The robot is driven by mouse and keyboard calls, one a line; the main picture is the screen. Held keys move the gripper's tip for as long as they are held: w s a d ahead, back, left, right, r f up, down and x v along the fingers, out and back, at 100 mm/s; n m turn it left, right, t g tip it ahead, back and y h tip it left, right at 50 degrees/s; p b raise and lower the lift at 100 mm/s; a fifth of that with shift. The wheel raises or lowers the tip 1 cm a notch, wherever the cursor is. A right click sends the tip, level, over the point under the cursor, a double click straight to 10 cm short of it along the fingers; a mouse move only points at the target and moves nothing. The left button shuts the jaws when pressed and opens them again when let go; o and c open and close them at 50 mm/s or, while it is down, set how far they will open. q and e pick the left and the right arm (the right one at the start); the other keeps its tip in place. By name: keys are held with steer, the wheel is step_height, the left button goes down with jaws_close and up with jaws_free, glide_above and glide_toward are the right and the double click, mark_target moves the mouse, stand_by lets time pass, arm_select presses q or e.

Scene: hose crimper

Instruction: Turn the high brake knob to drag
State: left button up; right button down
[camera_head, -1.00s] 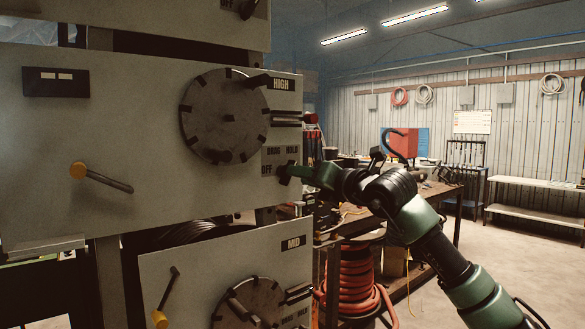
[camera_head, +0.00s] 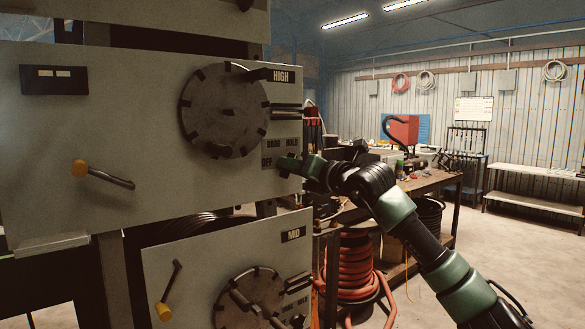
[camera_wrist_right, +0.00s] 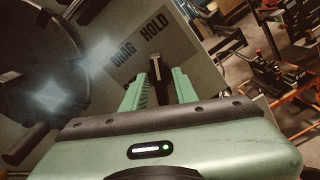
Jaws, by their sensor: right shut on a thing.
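The high brake knob is a small dark knob with a bar. In the right wrist view the knob (camera_wrist_right: 155,70) sits between the two green fingers of my right gripper (camera_wrist_right: 158,88), which is shut on it. The DRAG label (camera_wrist_right: 123,52) and HOLD label (camera_wrist_right: 155,25) lie just beyond the knob. In the head view my right gripper (camera_head: 291,163) reaches the lower right of the HIGH panel (camera_head: 150,200), by the OFF label (camera_head: 267,162), and hides most of the knob. I cannot tell which label the knob points to. My left gripper is not in view.
A large round dial (camera_head: 225,115) stands out on the HIGH panel, left of my gripper. The MID panel (camera_head: 190,255) with its own dial is below. A red hose coil (camera_head: 353,265) and a workbench (camera_head: 425,190) stand behind my right arm.

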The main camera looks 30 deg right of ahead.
steer(key=shift+f+n, duration=0.1)
steer(key=shift+n, duration=0.2)
steer(key=shift+n+b, duration=1.35)
steer(key=shift+n, duration=4.35)
steer(key=c, duration=1.4)
jaws_free()
steer(key=shift+c, duration=0.2)
steer(key=shift+s, duration=0.1)
